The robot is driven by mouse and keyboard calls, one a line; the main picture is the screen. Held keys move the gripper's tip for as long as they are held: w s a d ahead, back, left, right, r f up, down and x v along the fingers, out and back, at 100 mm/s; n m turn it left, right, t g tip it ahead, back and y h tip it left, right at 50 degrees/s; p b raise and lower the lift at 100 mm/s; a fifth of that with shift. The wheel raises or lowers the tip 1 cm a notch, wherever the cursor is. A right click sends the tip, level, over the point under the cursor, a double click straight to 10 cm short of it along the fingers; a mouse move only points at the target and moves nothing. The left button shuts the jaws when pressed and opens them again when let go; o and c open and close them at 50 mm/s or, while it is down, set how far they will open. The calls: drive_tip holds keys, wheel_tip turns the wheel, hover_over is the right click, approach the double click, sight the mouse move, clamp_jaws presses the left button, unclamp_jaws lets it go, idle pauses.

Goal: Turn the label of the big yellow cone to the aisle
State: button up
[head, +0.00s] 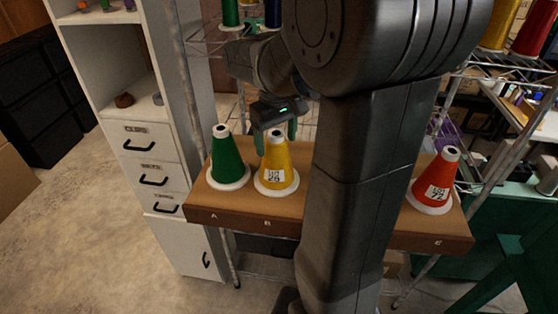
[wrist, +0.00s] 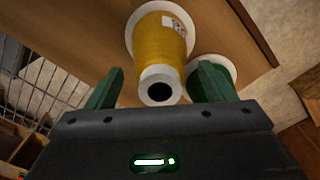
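A yellow thread cone (head: 276,158) stands upright on a white base on the brown shelf board (head: 330,217), above the letter B. Its white label (head: 275,175) shows on the side towards the head camera. My gripper (head: 276,131) is around the height of the cone's top, its green fingers apart. In the wrist view the yellow cone (wrist: 160,45) has its dark top hole between the spread fingers of my gripper (wrist: 158,85), with gaps on both sides. The label is partly visible there near the base.
A green cone (head: 227,158) stands close on the left, above A. A red cone (head: 437,180) with a label stands at the board's right end. Another yellow cone (head: 499,25) is on the upper right rack. My arm hides the board's middle. A white drawer cabinet (head: 150,150) stands left.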

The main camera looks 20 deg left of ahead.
wheel_tip(320, 180, up, 14)
drive_tip(key=b, duration=0.1)
idle(0.6)
drive_tip(key=shift+f, duration=0.15)
wheel_tip(320, 180, down, 14)
drive_tip(key=shift+r+p, duration=0.15)
drive_tip(key=shift+p, duration=0.35)
drive_tip(key=shift+r, duration=0.2)
